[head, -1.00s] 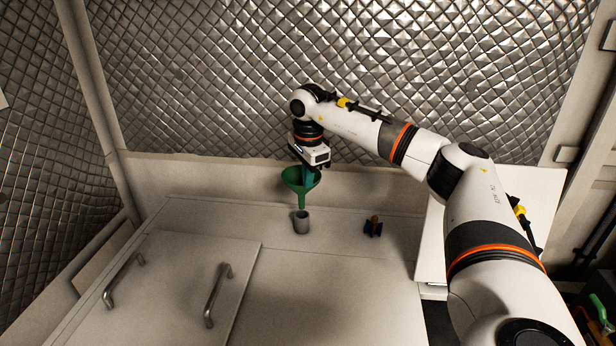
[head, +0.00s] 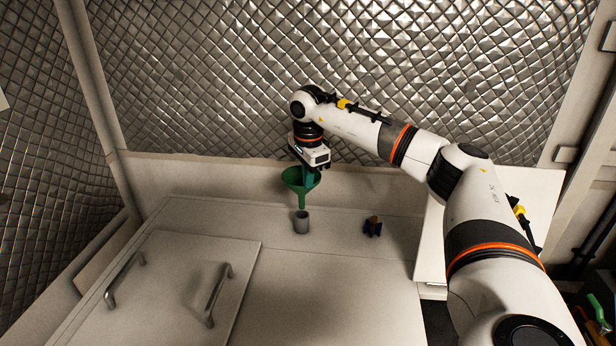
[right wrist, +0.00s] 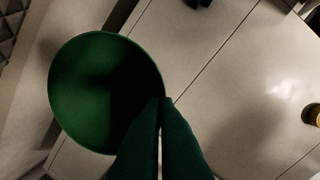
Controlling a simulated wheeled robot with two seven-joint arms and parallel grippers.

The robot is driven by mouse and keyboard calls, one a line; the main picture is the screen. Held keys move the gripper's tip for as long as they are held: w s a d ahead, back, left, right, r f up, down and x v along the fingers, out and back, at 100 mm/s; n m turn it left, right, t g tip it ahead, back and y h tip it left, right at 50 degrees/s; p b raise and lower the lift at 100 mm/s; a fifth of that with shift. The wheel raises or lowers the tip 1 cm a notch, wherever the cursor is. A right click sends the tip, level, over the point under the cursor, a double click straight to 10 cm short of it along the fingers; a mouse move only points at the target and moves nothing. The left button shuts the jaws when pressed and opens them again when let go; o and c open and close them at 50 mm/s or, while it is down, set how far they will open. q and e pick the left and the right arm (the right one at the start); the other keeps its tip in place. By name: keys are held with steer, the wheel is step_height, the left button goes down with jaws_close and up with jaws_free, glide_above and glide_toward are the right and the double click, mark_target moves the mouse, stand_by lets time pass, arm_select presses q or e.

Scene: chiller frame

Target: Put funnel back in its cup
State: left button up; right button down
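The green funnel (head: 299,182) hangs upright above the chiller top in the head view, with its spout pointing down. The small grey cup (head: 301,222) stands on the top, and the spout tip is just above or at its mouth; I cannot tell whether it is inside. My right gripper (head: 309,172) is shut on the funnel's rim. In the right wrist view the funnel's bowl (right wrist: 95,90) fills the left, with the closed fingers (right wrist: 162,105) at its edge. The cup is hidden there. My left gripper is not in view.
A lid with two metal handles (head: 185,290) lies at the front left. A quilted metal wall (head: 350,60) rises behind. The top's front right is clear.

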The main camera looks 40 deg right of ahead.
steer(key=shift+f, duration=0.2)
step_height(320, 180, down, 7)
steer(key=b, duration=0.3)
steer(key=shift+r+b, duration=0.15)
steer(key=shift+b, duration=0.25)
stand_by(1.4)
steer(key=c, duration=1.6)
jaws_free()
step_height(320, 180, up, 12)
steer(key=s+b, duration=0.1)
steer(key=b, duration=0.1)
steer(key=shift+a+b, duration=0.4)
